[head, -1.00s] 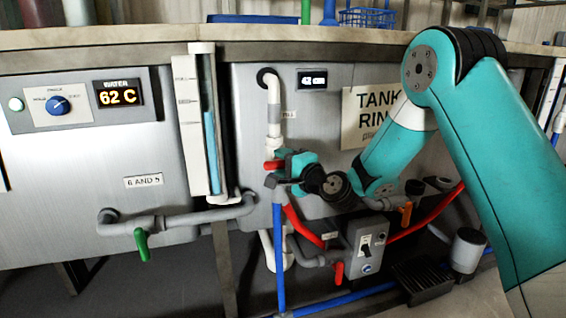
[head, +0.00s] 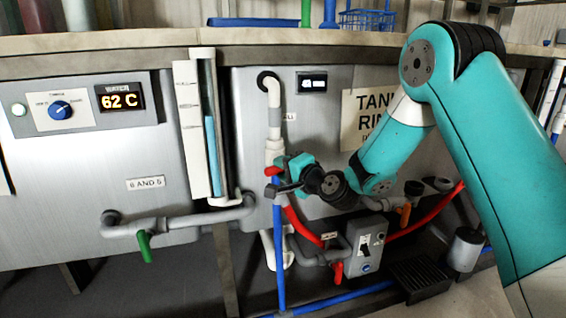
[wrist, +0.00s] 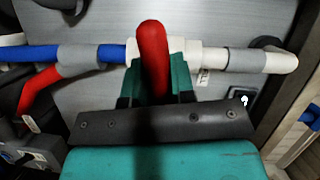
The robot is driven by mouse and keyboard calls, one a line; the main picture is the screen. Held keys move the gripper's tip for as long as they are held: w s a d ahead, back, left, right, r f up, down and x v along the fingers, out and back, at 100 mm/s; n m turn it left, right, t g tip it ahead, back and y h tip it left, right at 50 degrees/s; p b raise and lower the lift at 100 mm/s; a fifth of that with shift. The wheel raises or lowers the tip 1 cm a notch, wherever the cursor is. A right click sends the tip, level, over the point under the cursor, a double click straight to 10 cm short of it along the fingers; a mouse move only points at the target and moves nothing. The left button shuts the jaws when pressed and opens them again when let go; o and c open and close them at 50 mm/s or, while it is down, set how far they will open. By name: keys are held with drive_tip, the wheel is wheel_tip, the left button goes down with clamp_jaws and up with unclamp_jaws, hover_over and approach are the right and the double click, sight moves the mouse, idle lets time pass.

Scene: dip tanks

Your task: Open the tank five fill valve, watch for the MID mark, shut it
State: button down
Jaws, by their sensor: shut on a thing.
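The red valve handle (head: 272,171) sits on the vertical pipe at the front of the right-hand tank (head: 330,140). My gripper (head: 284,180) is shut on it. In the wrist view the green fingers (wrist: 155,88) close on both sides of the red handle (wrist: 152,55), which lies crosswise to the pipe. A tall sight gauge (head: 192,130) stands left of the valve, with a blue column (head: 213,150) in its tube. The column's top is slightly below the middle mark on the scale. The mark lettering is too small to read.
Left is a tank with a 62 C display (head: 121,101), a blue knob (head: 60,110) and a green-handled valve (head: 144,246). Below my gripper are red hoses (head: 302,225), a blue pipe (head: 279,265) and a grey switch box (head: 366,248). A small display (head: 312,83) is unreadable.

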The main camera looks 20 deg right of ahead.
drive_tip(key=n+p, duration=0.1)
drive_tip(key=n+g+h+p, duration=0.1)
drive_tip(key=p, duration=0.1)
drive_tip(key=n+p, duration=0.1)
drive_tip(key=shift+r+n, duration=0.25)
drive_tip(key=shift+n, duration=0.15)
drive_tip(key=n+g+h+p, duration=0.1)
drive_tip(key=n+h+p, duration=0.1)
drive_tip(key=p, duration=0.1)
drive_tip(key=shift+f+n, duration=0.1)
drive_tip(key=shift+n, duration=0.2)
drive_tip(key=shift+a+f+n+h+p, duration=0.15)
drive_tip(key=shift+n+h+p, duration=0.55)
drive_tip(key=shift+n, duration=0.5)
drive_tip(key=shift+n+g+h+b, duration=0.3)
drive_tip(key=shift+n+h+b, duration=0.2)
drive_tip(key=shift+n+h, duration=0.65)
drive_tip(key=shift+n, duration=0.25)
drive_tip(key=c, duration=1)
unclamp_jaws()
drive_tip(key=shift+o, duration=0.2)
